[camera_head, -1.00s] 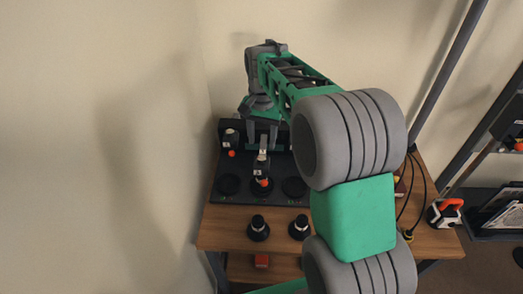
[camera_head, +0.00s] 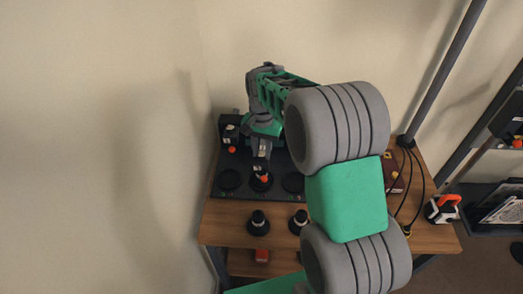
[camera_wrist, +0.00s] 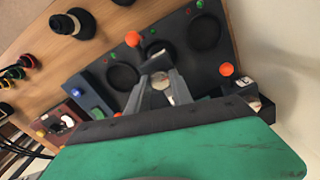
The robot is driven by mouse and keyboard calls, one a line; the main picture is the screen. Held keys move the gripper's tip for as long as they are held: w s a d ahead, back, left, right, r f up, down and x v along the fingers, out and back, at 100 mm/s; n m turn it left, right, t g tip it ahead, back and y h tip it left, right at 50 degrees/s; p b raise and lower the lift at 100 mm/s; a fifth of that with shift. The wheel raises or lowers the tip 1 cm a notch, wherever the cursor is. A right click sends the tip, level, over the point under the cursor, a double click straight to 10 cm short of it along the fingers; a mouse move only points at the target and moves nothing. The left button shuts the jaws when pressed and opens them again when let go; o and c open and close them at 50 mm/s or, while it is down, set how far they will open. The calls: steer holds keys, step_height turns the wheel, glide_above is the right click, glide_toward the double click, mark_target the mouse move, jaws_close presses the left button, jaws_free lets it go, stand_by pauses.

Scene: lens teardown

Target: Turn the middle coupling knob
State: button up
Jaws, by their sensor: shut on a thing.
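The middle coupling (camera_head: 261,184) is a dark round fitting with an orange tip, on the black panel (camera_head: 215,190). In the head view my gripper (camera_head: 261,158) is directly over it, pointing down. In the wrist view my gripper (camera_wrist: 160,84) is shut on a pale, round-topped part between its fingers, at the middle coupling (camera_wrist: 158,50). An orange ball (camera_wrist: 133,39) shows beside the fingers. The fingers hide much of the knob, so its turn angle is hard to tell.
Empty dark round seats flank the middle one, left (camera_head: 230,180) and right (camera_head: 293,182). Two black knobbed pieces (camera_head: 258,223) stand on the wooden table (camera_head: 215,225) in front. Another orange-tipped fitting (camera_head: 231,149) is at the back left, near the wall.

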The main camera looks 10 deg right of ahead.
jaws_close()
steer(key=shift+m, duration=0.4)
steer(key=m, duration=0.3)
steer(key=shift+m+b, duration=0.3)
steer(key=m, duration=0.3)
steer(key=shift+m, duration=0.3)
steer(key=m, duration=0.5)
steer(key=shift+b, duration=0.4)
steer(key=shift+m, duration=2.5)
steer(key=o, duration=0.6)
jaws_free()
